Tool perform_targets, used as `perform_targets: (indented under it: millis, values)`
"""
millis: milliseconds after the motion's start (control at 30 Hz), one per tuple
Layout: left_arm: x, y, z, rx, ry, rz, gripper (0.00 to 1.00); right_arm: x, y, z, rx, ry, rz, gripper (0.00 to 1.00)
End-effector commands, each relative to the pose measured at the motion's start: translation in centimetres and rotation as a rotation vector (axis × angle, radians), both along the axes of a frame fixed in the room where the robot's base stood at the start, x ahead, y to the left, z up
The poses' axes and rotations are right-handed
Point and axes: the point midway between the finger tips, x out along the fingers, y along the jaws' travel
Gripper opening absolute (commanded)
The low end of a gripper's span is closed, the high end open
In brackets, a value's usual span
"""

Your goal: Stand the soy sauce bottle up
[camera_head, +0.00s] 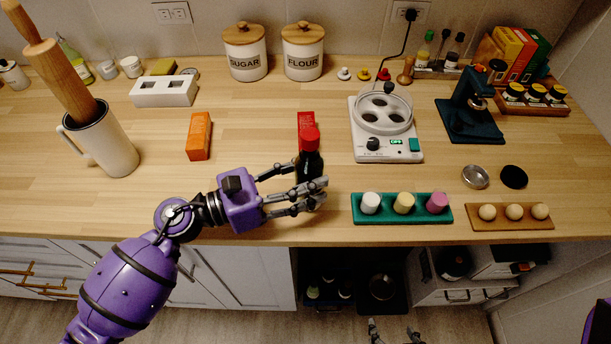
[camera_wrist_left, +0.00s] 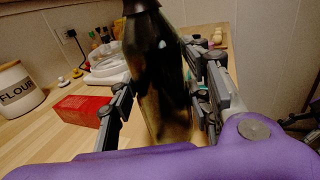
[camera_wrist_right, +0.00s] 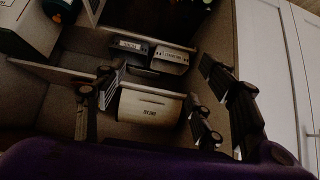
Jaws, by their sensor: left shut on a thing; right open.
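The dark soy sauce bottle (camera_head: 311,164) with a red cap is over the front middle of the counter. It looks close to upright, cap up. My left gripper (camera_head: 318,192) is shut on its lower body from the left, with the fingers around it. In the left wrist view the dark glass body (camera_wrist_left: 158,75) stands between the fingers (camera_wrist_left: 165,110). Its base is hidden, so I cannot tell whether it touches the wood. My right gripper (camera_head: 395,331) is low in front of the counter, open and empty; its spread fingers show in the right wrist view (camera_wrist_right: 155,105).
A red box (camera_head: 306,118) is just behind the bottle. A green tray (camera_head: 400,218) with several pieces lies to its right, and a white cooker (camera_head: 387,155) behind that. An orange box (camera_head: 199,136) lies left. The wood between the orange box and bottle is clear.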

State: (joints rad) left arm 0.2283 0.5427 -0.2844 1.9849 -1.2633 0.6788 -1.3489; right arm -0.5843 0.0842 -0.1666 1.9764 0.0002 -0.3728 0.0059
Motion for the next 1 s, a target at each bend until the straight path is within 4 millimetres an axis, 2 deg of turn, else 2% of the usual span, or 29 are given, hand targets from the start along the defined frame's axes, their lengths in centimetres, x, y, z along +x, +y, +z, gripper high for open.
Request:
perform_targets:
  millis: [67,100,200,500,633,767,1000]
  values:
    - [0.0,0.0,0.2,-0.002,-0.003,0.0,0.0,0.0,0.0,0.0,0.0,0.001,0.001,0.64]
    - [0.0,0.0,0.0,0.0,0.0,0.0,0.49,0.0,0.0,0.0,0.0,0.001,0.001,0.64]
    - [0.0,0.0,0.0,0.0,0.0,0.0,0.62,0.0,0.0,0.0,-0.001,0.001,0.002,0.64]
    - [0.0,0.0,0.0,0.001,0.0,0.0,0.64,-0.1,0.0,-0.1,0.0,0.002,0.001,0.64]
    - [-0.3,0.7,-0.2,0.001,0.003,0.001,0.64,-0.3,0.0,-0.4,0.001,0.008,0.001,0.64]
    - [-1.1,2.5,-0.5,0.004,0.006,0.001,0.64,-0.9,-0.1,-1.3,-0.002,0.018,-0.003,0.64]
    - [-3.1,7.3,-0.6,0.003,0.009,0.002,0.64,-1.5,-0.3,-2.9,-0.007,0.033,-0.009,0.64]
